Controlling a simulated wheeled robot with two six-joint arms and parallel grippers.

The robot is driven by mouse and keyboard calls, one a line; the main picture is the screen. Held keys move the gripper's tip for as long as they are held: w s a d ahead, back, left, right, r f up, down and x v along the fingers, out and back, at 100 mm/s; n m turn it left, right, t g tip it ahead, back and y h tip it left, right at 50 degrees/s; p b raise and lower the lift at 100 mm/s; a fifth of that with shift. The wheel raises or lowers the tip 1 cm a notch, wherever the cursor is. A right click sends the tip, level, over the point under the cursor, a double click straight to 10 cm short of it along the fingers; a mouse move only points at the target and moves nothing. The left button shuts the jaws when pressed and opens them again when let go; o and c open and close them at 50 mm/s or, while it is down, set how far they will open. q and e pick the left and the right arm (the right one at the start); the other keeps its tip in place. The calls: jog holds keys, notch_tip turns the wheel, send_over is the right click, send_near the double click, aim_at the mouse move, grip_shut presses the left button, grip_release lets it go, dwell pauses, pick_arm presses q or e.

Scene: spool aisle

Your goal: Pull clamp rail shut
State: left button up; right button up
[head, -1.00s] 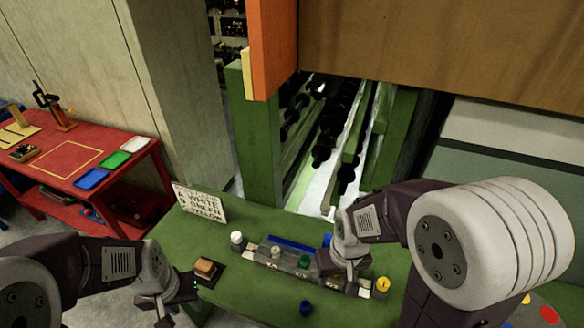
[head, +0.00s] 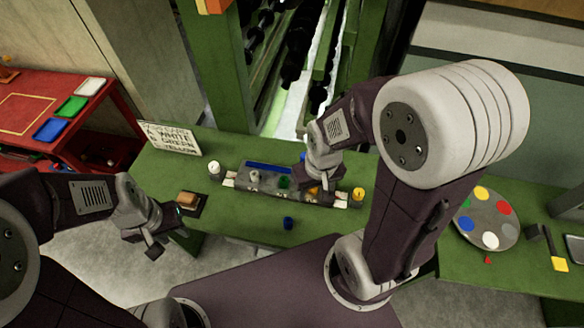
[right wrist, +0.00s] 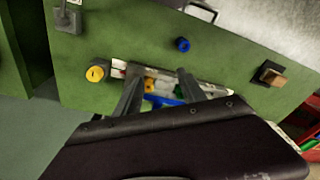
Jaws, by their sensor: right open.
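A long grey holder (head: 240,185) with white ends lies on the green table, with a blue bar (head: 268,167) along its back edge. The bar may be the clamp rail; I cannot tell for sure. A grey-white peg (head: 254,176) and a green peg (head: 284,182) stand in the holder. My right gripper (head: 317,188) is over the holder's right part and hides some of it. In the right wrist view its two fingers (right wrist: 158,78) are apart, with the blue bar (right wrist: 162,101) visible between them. My left gripper (head: 167,232) is open and empty, left of the holder.
A white pot (head: 214,167), a yellow pot (head: 358,194) and a blue pot (head: 288,223) stand loose around the holder. A brown block (head: 188,198) sits on a dark pad. A lettered sign (head: 170,138) stands behind. A round colour palette (head: 487,218) lies at right.

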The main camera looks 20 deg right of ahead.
dwell(0.5)
jog(key=w+d+r+n+p, duration=0.15)
jog(key=w+r, duration=0.35)
jog(key=w, duration=0.8)
jog(key=g+p, duration=0.1)
jog(key=p, duration=0.4)
send_over(304, 155)
notch_tip(304, 155, down, 6)
jog(key=shift+f, duration=0.25)
notch_tip(304, 155, down, 8)
jog(key=shift+w+d+r+p, duration=0.1)
jog(key=shift+w+r+p, duration=0.05)
jog(key=shift+p, duration=0.85)
jog(key=shift+f, duration=0.45)
grip_shut()
